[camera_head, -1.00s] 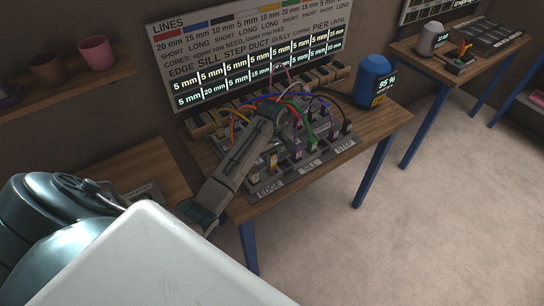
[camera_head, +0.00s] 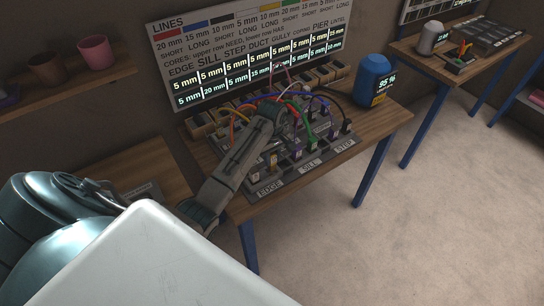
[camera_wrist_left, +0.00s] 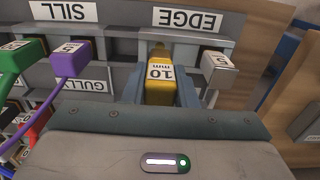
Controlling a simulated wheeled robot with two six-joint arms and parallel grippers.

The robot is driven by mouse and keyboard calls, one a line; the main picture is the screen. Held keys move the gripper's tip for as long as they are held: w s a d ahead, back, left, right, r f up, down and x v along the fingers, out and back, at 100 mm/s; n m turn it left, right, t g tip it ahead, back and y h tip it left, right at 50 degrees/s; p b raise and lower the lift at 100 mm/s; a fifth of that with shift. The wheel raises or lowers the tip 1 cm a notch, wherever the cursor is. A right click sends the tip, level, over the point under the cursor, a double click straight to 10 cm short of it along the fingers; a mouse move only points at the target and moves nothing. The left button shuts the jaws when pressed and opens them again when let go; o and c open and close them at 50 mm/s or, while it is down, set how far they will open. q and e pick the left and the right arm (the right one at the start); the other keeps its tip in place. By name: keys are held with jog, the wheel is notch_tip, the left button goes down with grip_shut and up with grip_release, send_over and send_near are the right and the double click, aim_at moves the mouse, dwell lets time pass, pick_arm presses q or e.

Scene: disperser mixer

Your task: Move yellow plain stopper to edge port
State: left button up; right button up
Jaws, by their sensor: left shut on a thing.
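The yellow plain stopper (camera_wrist_left: 160,82), marked 10 mm, shows in the middle of the left wrist view. My left gripper (camera_wrist_left: 160,92) is shut on it, with a finger on each side. The stopper is at the EDGE block (camera_wrist_left: 183,36), whose label (camera_wrist_left: 187,20) appears upside down there. I cannot tell whether its lower end is seated in a port. In the head view my left forearm (camera_head: 240,155) reaches over the board, and the stopper is too small to make out surely. My right gripper is not in view.
A pale 5 mm plug (camera_wrist_left: 217,68) stands close beside the stopper. A blue canister (camera_head: 371,80) stands at the right of the bench (camera_head: 385,125). Several cables arch over the board.

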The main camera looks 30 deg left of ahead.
aim_at(272, 164)
pick_arm(q)
jog(key=shift+f, duration=1.2)
jog(key=shift+f+b, duration=0.35)
jog(key=shift+f, duration=0.45)
jog(key=o, duration=1.1)
notch_tip(272, 164, up, 8)
jog(key=b, duration=0.3)
jog(key=shift+r, duration=0.15)
jog(key=shift+r+p, duration=0.8)
jog(key=shift+p, duration=0.2)
jog(key=shift+r+p, duration=0.35)
jog(key=shift+r, duration=0.2)
